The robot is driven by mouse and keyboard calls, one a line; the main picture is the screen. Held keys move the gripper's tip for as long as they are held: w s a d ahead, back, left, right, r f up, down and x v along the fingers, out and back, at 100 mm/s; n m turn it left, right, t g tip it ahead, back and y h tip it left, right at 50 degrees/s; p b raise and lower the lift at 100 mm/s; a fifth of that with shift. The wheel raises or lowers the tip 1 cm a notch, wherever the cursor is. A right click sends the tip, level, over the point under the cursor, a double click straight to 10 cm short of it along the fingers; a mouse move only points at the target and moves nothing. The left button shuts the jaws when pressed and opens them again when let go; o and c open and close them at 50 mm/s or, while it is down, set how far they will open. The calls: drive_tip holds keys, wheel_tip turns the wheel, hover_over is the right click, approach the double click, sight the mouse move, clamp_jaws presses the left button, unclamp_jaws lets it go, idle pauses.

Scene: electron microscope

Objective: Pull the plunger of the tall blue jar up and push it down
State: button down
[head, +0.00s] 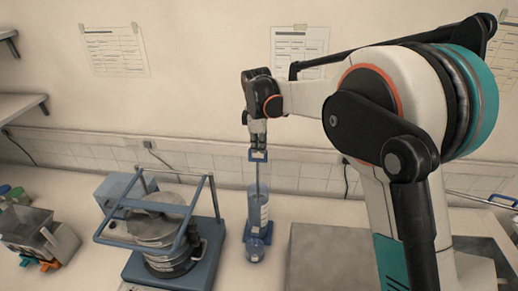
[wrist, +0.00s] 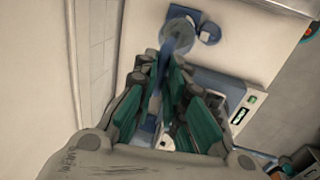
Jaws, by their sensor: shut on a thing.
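The tall blue jar (head: 258,211) stands upright on the bench near the wall, on a blue base. Its plunger (head: 257,174) shows as a thin upright rod above the blue body, with a blue piece at the top. My gripper (head: 258,146) points down from above and is shut on the top of the plunger. In the wrist view, the green-padded fingers of my gripper (wrist: 164,66) close around the plunger's upper end, which they partly hide. The jar (wrist: 178,36) lies beyond the fingertips there. I cannot tell exactly how far the plunger is drawn out.
A device with a blue frame and round metal stack (head: 162,232) stands close left of the jar. A small blue-lidded cup (head: 255,251) sits just in front of it. A grey metal surface (head: 325,255) lies to the right. A grey box (head: 30,232) stands far left. The wall is close behind.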

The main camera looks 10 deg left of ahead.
drive_tip(key=c, duration=1.7)
unclamp_jaws()
drive_tip(key=shift+o, duration=0.2)
wheel_tip(320, 180, up, 12)
drive_tip(key=s, duration=0.2)
drive_tip(key=shift+s+f, duration=0.15)
